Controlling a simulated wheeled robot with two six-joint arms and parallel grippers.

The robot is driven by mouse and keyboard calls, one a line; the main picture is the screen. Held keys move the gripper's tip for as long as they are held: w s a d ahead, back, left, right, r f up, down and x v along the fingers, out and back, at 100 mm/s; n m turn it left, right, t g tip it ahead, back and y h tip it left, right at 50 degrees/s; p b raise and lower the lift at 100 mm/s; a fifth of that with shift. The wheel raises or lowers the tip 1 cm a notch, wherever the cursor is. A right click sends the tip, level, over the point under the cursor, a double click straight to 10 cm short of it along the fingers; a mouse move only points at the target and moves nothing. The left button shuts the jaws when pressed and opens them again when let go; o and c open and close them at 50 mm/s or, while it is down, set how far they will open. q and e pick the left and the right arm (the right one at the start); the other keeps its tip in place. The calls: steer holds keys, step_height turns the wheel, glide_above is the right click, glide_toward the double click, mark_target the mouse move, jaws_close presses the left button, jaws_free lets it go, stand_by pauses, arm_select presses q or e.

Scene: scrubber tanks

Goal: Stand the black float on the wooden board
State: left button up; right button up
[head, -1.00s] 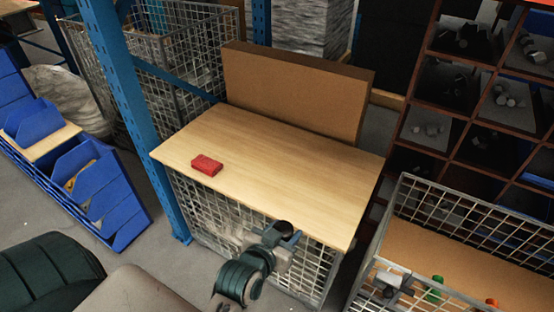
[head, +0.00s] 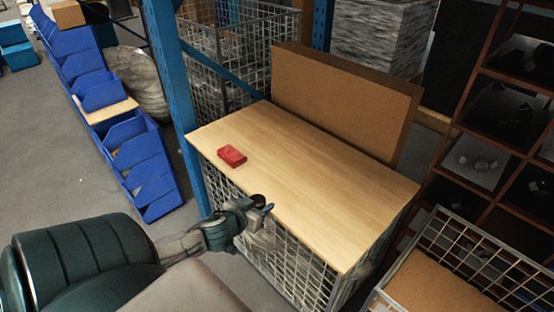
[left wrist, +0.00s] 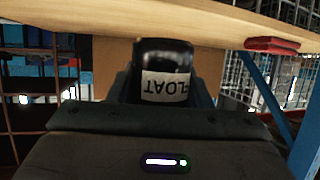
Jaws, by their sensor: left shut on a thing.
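The black float (head: 258,200) is held in my left gripper (head: 264,207), which is shut on it. In the head view they are at the front edge of the wooden board (head: 330,205), left of its middle. I cannot tell there how high the float is over the board. In the left wrist view the float (left wrist: 163,75) is between the fingers, with a white label whose lettering appears upside down. My right gripper is not in view.
A red block (head: 232,155) lies on the board's left part. A brown panel (head: 340,100) stands along the back edge. A blue post (head: 178,90) rises at the left. A wire basket (head: 470,250) stands at the lower right. Most of the board is bare.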

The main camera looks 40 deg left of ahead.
arm_select(q)
steer(key=shift+w+a+r, duration=0.1)
steer(key=shift+w+a, duration=0.2)
steer(key=shift+a, duration=0.15)
steer(key=p, duration=0.3)
glide_above(306, 210)
steer(key=shift+s+f, duration=0.1)
steer(key=shift+f, duration=0.55)
steer(key=shift+d+f, duration=0.1)
step_height(306, 210, down, 3)
steer(key=shift+p, duration=0.55)
steer(key=shift+f, duration=0.25)
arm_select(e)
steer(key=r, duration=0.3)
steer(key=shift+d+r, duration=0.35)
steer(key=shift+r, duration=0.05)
arm_select(q)
steer(key=o, duration=1)
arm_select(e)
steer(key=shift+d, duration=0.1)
